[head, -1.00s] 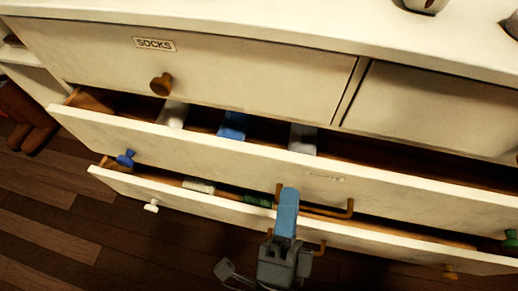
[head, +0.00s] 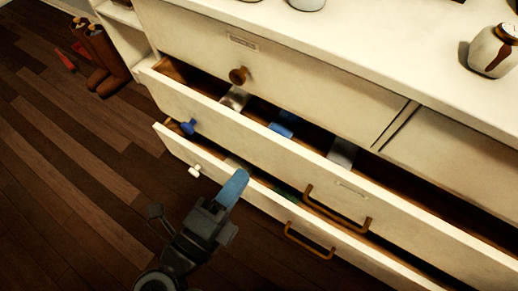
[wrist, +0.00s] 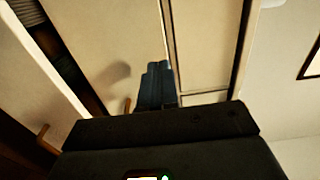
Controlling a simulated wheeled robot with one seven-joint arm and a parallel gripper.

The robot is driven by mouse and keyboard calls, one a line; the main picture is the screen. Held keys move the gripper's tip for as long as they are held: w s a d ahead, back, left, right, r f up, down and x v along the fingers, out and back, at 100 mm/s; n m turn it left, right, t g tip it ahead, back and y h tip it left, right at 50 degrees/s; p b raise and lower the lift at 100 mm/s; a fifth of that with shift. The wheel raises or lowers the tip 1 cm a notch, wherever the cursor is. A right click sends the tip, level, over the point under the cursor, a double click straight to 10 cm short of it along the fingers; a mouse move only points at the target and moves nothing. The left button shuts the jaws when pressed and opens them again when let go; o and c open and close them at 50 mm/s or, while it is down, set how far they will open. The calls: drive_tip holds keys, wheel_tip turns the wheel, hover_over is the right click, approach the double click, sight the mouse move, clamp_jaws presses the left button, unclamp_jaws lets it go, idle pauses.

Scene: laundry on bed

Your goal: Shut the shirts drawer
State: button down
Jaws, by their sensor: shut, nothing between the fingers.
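The dresser's middle drawer (head: 255,152) and lower drawer (head: 272,207) both stand pulled out in the head view. The middle one has a small label (head: 352,190), too small to read, so I cannot tell which is the shirts drawer. Folded grey and blue cloths (head: 281,130) lie in the middle drawer. My gripper (head: 236,183) is shut and empty, its blue fingers in front of the lower drawer, left of the brown handles; I cannot tell whether it touches. In the wrist view the shut fingers (wrist: 158,82) point toward cream panels.
The upper left drawer (head: 310,85) with a brown knob (head: 238,75) is shut. A blue knob (head: 188,127) and a white knob (head: 195,170) stick out at left. Brown boots (head: 105,62) stand by the shelf.

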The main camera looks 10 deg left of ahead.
sight(268, 141)
drive_tip(key=x, duration=0.7)
drive_tip(key=shift+w+d+f+b, duration=0.1)
drive_tip(key=shift+w+d+b, duration=0.05)
drive_tip(key=shift+w+b, duration=0.15)
drive_tip(key=shift+p+x, duration=0.35)
drive_tip(key=shift+x, duration=1.65)
